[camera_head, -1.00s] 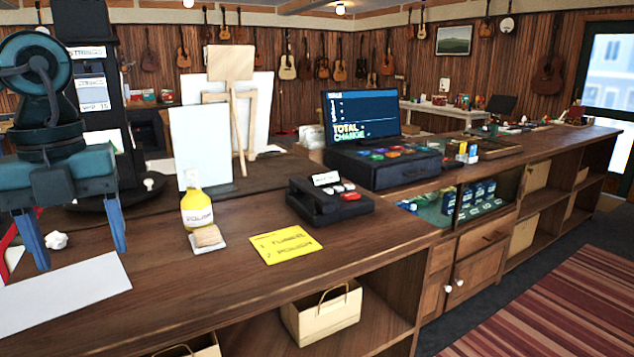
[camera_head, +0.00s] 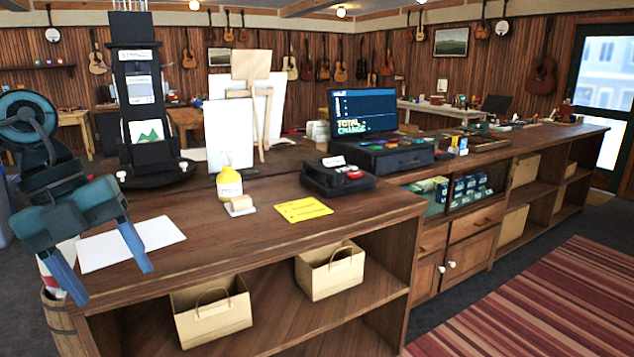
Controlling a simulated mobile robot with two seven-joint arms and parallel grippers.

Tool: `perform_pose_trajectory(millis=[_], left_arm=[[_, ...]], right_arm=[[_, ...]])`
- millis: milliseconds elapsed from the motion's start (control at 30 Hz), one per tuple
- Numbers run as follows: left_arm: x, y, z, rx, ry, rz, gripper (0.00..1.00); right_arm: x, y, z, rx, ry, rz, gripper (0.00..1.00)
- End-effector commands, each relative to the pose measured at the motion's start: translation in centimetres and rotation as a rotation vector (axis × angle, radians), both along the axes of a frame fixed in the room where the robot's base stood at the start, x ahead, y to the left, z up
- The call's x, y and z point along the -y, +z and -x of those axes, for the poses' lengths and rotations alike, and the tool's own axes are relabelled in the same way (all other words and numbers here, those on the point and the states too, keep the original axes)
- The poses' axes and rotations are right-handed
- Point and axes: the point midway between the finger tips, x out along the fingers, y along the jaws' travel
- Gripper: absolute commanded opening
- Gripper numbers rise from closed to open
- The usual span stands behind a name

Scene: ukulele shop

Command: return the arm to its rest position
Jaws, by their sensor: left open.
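My left gripper (camera_head: 108,267) is at the left of the head view, at the near left end of the wooden counter (camera_head: 330,225). Its two blue fingers are spread apart and point down, with nothing between them that I can see. A white sheet (camera_head: 130,243) lies on the counter behind and beside the fingers. The left arm's links rise behind the gripper at the left edge. My right gripper is not in view.
Paper bags (camera_head: 212,312) sit on the shelf below. Floor with a striped rug (camera_head: 530,300) is clear at right.

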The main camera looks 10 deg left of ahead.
Motion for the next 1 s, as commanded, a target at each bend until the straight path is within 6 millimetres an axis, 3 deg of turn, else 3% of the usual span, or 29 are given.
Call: perform_pose_trajectory(millis=[267,400,600,833,1000], left_arm=[[2.9,-6.4,-2.0,0.105,0.092,0.572,0.66],[4.1,-9.9,-3.4,0.203,0.278,0.891,0.66],[4.3,-16.3,-4.6,0.319,0.694,1.191,0.66],[5.9,-26.7,-2.5,0.300,1.290,1.263,0.66],[10.4,-34.1,1.6,0.133,1.674,1.159,0.66]], right_arm=[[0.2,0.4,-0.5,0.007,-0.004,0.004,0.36],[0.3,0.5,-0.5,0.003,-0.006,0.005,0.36],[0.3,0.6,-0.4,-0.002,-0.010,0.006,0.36],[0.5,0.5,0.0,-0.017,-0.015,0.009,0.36],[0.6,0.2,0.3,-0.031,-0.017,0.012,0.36]])
